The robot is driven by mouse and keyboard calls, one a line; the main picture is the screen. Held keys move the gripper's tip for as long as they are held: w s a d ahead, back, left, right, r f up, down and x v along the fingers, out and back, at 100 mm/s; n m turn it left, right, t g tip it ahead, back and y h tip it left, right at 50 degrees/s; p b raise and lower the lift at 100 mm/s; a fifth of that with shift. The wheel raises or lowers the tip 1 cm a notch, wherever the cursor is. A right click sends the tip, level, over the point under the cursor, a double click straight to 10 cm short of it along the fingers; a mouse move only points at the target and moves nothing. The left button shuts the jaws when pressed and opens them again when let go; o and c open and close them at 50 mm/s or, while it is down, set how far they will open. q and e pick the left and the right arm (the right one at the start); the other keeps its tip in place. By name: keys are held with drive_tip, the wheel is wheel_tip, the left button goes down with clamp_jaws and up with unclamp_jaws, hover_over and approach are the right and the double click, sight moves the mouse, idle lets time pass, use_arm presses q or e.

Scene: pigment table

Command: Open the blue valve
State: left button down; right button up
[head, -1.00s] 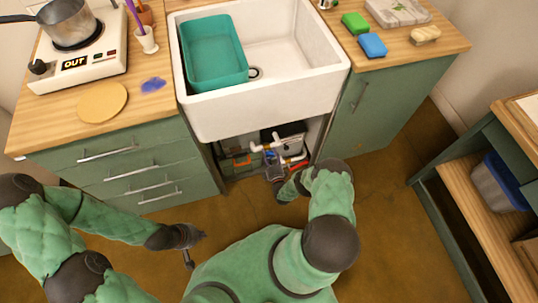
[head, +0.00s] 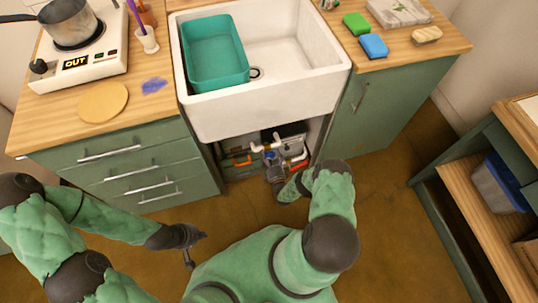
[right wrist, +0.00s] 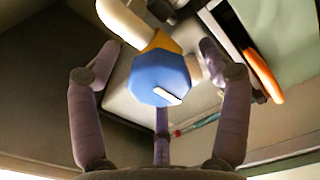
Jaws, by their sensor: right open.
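The blue valve (right wrist: 160,78) is a faceted blue knob with a white mark, on pipework under the sink. It fills the middle of the right wrist view. In the head view it is a small blue spot (head: 269,154). My right gripper (right wrist: 156,66) is open, with dark fingers on both sides of the knob and a third finger below it in the picture. I see gaps between the fingers and the knob. My left gripper (head: 195,245) hangs over the floor at lower left, away from the sink; its fingers are too small to judge.
An orange handle (right wrist: 264,76) lies right of the knob in the right wrist view. A red pipe part (head: 298,164) sits beside the valve. The sink (head: 225,122) overhangs the cabinet opening, with drawers left and a door right. The floor in front is clear.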

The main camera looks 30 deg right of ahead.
drive_tip(key=v, duration=1.1)
drive_tip(key=shift+s, duration=0.2)
drive_tip(key=shift+w+a, duration=0.1)
drive_tip(key=shift+a, duration=0.05)
